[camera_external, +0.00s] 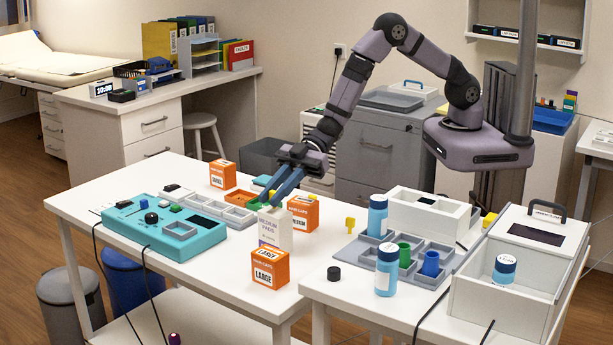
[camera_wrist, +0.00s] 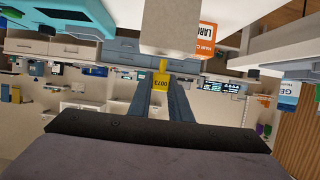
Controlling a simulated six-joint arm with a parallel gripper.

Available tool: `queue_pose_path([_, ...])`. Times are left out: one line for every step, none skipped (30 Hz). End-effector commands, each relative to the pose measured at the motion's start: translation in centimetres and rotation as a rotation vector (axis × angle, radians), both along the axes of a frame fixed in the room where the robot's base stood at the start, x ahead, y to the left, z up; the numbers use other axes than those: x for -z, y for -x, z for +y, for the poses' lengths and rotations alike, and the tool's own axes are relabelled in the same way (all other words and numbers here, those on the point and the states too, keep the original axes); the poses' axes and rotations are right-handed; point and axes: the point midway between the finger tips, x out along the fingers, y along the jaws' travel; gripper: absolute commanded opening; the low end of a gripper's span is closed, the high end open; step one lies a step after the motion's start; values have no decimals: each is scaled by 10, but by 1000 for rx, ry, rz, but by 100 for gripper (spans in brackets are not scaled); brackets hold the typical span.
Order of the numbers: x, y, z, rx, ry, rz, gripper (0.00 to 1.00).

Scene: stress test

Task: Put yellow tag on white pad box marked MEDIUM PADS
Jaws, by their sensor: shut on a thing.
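The white pad box (camera_external: 275,230) marked MEDIUM PADS stands upright among orange boxes on the left white table. My gripper (camera_external: 268,197) points down at its top edge. In the wrist view my gripper (camera_wrist: 160,86) is shut on a yellow tag (camera_wrist: 161,80) numbered 0073. A pale box face (camera_wrist: 170,27), apparently the pad box, appears just beyond the fingertips; I cannot tell whether the tag touches it. In the external view the fingers mostly hide the held tag.
Orange boxes marked SMALL (camera_external: 222,174), MEDIUM (camera_external: 303,213) and LARGE (camera_external: 270,267) surround the pad box. A teal device (camera_external: 165,225) and a grey tray (camera_external: 221,209) lie to the left. Another yellow piece (camera_external: 350,223) is at the right. Blue-labelled bottles (camera_external: 387,270) stand on the right table.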

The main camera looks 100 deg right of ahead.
Motion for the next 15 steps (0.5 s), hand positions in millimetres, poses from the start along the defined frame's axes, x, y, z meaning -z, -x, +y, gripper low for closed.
queue_pose_path([3, 0, 0, 1, -1, 1, 0])
queue_pose_path([4, 0, 0, 0, -1, 1, 0])
queue_pose_path([5, 0, 0, 0, -1, 0, 0])
queue_pose_path([6, 0, 0, 0, -1, -1, 0])
queue_pose_path([6, 0, 0, 0, -1, -1, 0])
queue_pose_path([6, 0, 0, 0, -1, -1, 0])
queue_pose_path([6, 0, 0, 0, -1, -1, 0])
queue_pose_path([6, 0, 0, 0, -1, -1, 0])
queue_pose_path([6, 0, 0, 0, -1, -1, 0])
queue_pose_path([6, 0, 0, 0, -1, -1, 0])
queue_pose_path([6, 0, 0, 0, -1, -1, 0])
queue_pose_path([7, 0, 0, 0, -1, -1, 0])
queue_pose_path([8, 0, 0, 0, -1, -1, 0])
queue_pose_path([9, 0, 0, 0, 0, 0, 0])
queue_pose_path([10, 0, 0, 0, 0, 0, 0])
